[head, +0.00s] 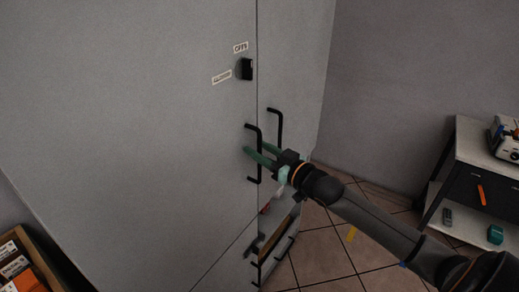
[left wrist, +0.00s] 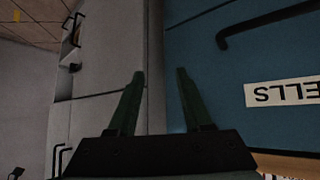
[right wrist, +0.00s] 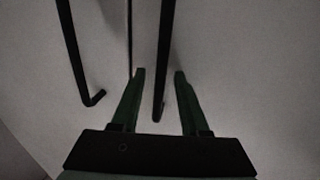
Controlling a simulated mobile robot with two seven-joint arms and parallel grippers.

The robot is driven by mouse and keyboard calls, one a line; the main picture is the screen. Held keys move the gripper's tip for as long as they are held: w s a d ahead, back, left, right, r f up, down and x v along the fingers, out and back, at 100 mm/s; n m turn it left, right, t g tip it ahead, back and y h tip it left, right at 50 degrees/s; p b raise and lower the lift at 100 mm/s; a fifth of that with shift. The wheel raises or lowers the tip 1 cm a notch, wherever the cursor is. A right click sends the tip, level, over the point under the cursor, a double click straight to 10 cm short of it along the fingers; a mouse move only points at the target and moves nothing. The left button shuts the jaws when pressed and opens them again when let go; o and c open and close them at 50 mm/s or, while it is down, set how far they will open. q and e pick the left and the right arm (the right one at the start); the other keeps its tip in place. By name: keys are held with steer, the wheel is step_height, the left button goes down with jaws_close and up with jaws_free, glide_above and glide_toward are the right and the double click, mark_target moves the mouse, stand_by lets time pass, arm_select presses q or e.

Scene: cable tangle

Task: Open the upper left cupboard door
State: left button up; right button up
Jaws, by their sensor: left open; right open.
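The upper left cupboard door (head: 150,120) is a large grey panel and looks closed against the seam beside the right door (head: 295,70). Its black bar handle (head: 259,170) stands near that seam; the right door's handle (head: 280,120) is just beyond. My right gripper (head: 257,154) is open, its green fingers on either side of the left door's handle. In the right wrist view this handle (right wrist: 165,50) runs between the open fingers, not clamped; the other handle (right wrist: 72,50) is to the left. My left gripper (left wrist: 155,75) is open and empty, seen only in the left wrist view.
A black latch (head: 246,69) sits on the left door beside small labels. Lower handles (head: 283,252) show below. A box of packages (head: 25,268) stands at lower left, a side table (head: 470,150) at right. The left wrist view shows a blue panel (left wrist: 220,80) with a black handle.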

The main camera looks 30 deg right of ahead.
jaws_close()
stand_by(1.4)
